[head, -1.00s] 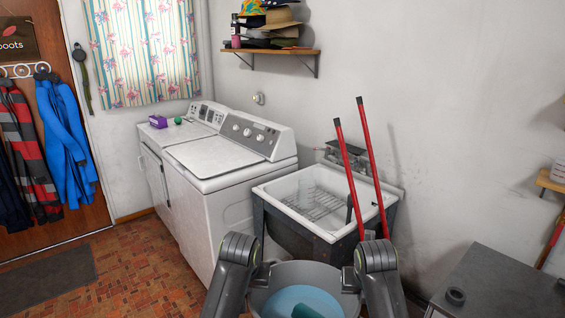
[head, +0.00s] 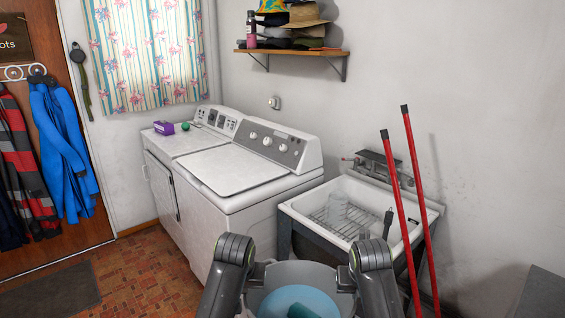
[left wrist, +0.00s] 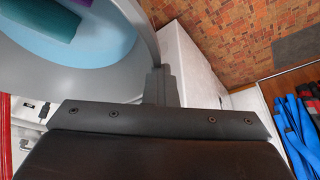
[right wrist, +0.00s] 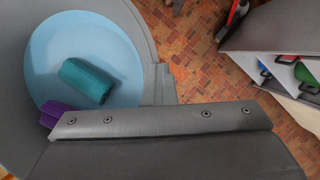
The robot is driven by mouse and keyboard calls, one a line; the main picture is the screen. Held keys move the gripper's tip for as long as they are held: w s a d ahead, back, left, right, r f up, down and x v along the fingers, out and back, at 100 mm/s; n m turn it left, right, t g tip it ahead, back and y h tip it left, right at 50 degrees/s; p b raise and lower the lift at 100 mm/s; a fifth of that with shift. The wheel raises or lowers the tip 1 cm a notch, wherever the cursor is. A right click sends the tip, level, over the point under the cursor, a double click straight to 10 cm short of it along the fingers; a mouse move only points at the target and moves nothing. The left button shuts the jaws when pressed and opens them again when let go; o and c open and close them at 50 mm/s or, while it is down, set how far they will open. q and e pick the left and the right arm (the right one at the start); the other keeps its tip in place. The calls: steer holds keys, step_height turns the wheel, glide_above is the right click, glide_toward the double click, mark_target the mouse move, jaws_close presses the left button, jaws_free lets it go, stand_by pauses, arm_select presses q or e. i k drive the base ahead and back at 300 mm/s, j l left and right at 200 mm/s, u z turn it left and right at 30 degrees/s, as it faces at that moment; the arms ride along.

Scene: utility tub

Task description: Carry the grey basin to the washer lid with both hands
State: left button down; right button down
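The grey basin (head: 320,269) is in front of me at the bottom of the head view, held up between my two arms. It has a pale blue inner bottom with a teal roll (right wrist: 88,82) and a purple thing (right wrist: 52,113) in it. My left gripper (head: 258,273) is shut on the basin's left rim. My right gripper (head: 346,276) is shut on its right rim. The fingertips are partly hidden by my wrists. The flat white washer lid (head: 232,169) is ahead and to the left, shut and bare, on the nearer white machine.
A white utility sink (head: 290,207) with a wire rack stands just beyond the basin. Red-handled tools (head: 419,200) lean at its right. A purple box (head: 164,128) and a green ball (head: 185,127) sit on the farther machine.

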mark_target(231, 167)
steer(key=i+j, duration=0.25)
steer(key=j, duration=0.2)
steer(key=i+j, duration=0.55)
steer(key=j, duration=0.3)
steer(key=i+j, duration=0.25)
steer(key=j, duration=0.2)
